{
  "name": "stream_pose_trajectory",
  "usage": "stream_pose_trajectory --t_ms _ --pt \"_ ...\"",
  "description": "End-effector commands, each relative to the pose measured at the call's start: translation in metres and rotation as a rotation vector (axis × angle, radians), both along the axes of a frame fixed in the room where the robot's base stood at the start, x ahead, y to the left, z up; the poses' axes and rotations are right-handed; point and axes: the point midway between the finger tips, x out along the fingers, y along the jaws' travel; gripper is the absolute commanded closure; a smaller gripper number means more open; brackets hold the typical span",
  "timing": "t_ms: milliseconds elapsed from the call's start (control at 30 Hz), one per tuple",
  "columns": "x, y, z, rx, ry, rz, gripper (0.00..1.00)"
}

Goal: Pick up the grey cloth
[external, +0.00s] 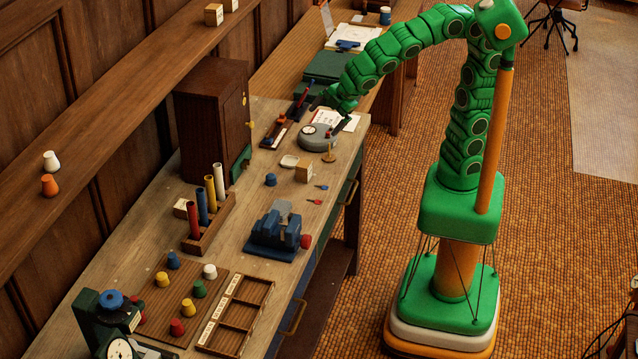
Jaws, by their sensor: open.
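I cannot make out a grey cloth for certain in the external view. A round grey object (316,138) with a pale dial-like top sits on the workbench just below my gripper; it looks rigid. My gripper (323,118) is at the end of the green arm, reaching from the right over the far part of the bench. Its dark fingers are apart, with nothing seen held between them. The fingers and arm end hide part of the bench and a white printed sheet (350,122) there.
A dark wooden cabinet (212,122) stands at the wall side. A blue vise (277,232), a rack of coloured tubes (209,222), a small wooden block (304,172) and a white dish (289,161) stand on the bench. A green box (329,67) lies beyond the gripper.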

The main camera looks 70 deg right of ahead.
Motion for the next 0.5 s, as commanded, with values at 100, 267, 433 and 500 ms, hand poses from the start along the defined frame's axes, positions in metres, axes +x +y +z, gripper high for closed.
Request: stream_pose_trajectory --t_ms 100,267,433,500 --pt "0.011 0.004 -0.02 -0.111 -0.035 0.04 0.0" --pt "0.026 0.007 -0.044 -0.283 -0.098 0.107 0.0" --pt "0.042 0.016 -0.074 -0.496 -0.17 0.217 0.0" --pt "0.047 0.022 -0.085 -0.581 -0.2 0.274 0.0"
